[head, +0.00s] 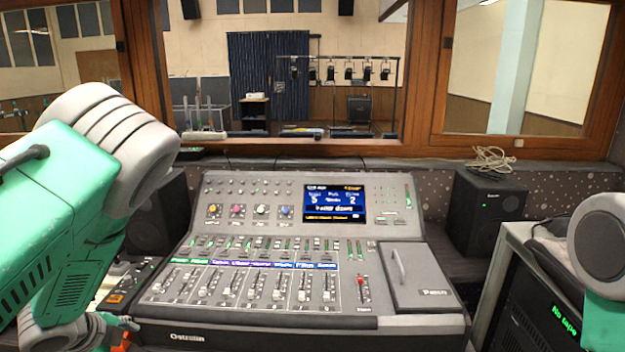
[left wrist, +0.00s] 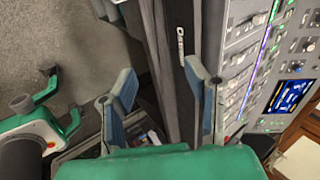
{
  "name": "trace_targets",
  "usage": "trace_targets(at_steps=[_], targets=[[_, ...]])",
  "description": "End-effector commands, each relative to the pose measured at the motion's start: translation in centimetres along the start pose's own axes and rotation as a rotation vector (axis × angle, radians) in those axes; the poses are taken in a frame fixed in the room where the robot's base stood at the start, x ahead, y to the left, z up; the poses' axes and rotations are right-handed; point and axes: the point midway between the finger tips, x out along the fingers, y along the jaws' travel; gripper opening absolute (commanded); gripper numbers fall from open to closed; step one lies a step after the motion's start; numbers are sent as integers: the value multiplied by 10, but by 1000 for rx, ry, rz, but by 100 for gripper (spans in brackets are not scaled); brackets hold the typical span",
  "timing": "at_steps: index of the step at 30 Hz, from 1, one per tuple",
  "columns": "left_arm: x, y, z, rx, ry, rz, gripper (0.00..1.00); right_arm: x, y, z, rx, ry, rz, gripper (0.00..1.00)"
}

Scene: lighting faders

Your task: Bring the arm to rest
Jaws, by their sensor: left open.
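The faders (head: 265,287) stand in a row, with a red-capped one (head: 361,283) at the right. My right arm (head: 603,250) shows at the right edge. What looks like my right gripper (left wrist: 62,98) is open at the left of the wrist view.
A screen (head: 335,204) is lit on the console. A black speaker (head: 486,212) stands at the right, another (head: 150,215) behind my left arm. A rack (head: 535,300) with a green display is at the lower right. Grey floor (left wrist: 45,40) lies clear before the console.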

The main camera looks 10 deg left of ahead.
Motion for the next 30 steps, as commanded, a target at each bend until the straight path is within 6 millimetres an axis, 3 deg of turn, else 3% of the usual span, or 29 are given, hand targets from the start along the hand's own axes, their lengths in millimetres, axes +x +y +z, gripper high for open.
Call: trace_targets(at_steps=[5, 9, 12, 16, 18, 21, 30], targets=[[38, 86, -23, -312, -25, 74, 43, 27, 0, 2, 0, -1, 0, 37], [60, 184, -54, -670, -97, 176, 43, 54, 0, 3, 0, -1, 0, 37], [62, 251, -77, -914, -180, 255, 43, 71, -1, 4, 0, -1, 0, 37], [52, 318, -103, -1155, -296, 340, 43, 87, -1, 5, 0, -1, 0, 37], [46, 341, -112, -1242, -347, 371, 43, 93, -1, 6, 0, -1, 0, 37], [38, 360, -121, -1315, -396, 397, 43, 96, -1, 6, 0, -1, 0, 37], [33, 365, -124, -1342, -415, 404, 43, 95, -1, 5, 0, -1, 0, 37]])
